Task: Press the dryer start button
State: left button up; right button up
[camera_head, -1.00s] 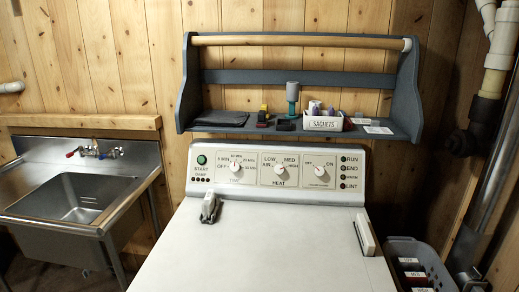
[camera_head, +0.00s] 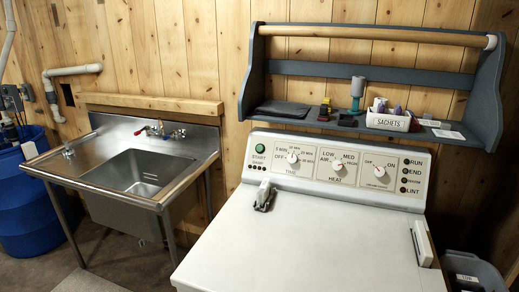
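The dryer (camera_head: 320,237) stands at the centre right with a white top and a control panel (camera_head: 335,170) along its back. A small grey and white object (camera_head: 265,196) sits on the dryer top just in front of the button. Neither of my grippers shows in the head view.
A steel sink (camera_head: 145,172) stands left of the dryer, with a blue barrel (camera_head: 27,205) farther left. A blue-grey shelf (camera_head: 290,110) above the panel holds a sachets box (camera_head: 388,121) and small items. A white handle-like piece (camera_head: 422,243) lies at the dryer's right edge. A grey basket (camera_head: 473,268) is at lower right.

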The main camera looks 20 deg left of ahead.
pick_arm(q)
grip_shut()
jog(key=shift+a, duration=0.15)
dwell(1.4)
